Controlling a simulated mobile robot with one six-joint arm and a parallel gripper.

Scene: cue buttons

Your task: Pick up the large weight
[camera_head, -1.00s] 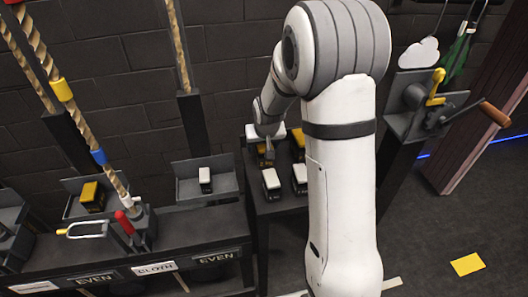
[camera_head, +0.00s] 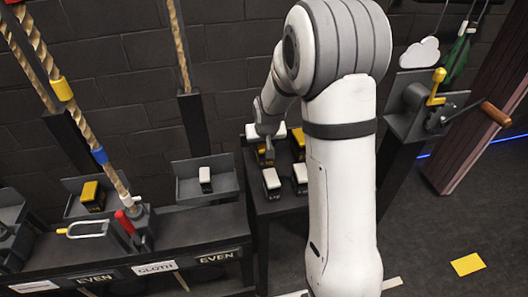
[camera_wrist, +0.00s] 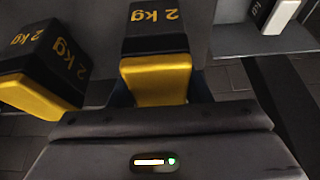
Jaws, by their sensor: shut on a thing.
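A large black and yellow weight marked "2 kg" (camera_wrist: 158,70) is at the top middle of the wrist view. My gripper (camera_head: 266,152) is shut on it, over the small dark table beside the wall. The fingers are mostly hidden in the wrist view, where the dark gripper body fills the bottom. In the head view the held weight is small and partly covered by my gripper. I cannot tell whether it touches the table. A second black and yellow 2 kg weight (camera_wrist: 42,68) is to its left in the wrist view.
White-topped weights (camera_head: 271,183) (camera_head: 300,178) stand at the front of the dark table (camera_head: 282,207). To the left, trays hold a yellow weight (camera_head: 91,195) and a white one (camera_head: 205,179). A crank (camera_head: 495,114) is at right.

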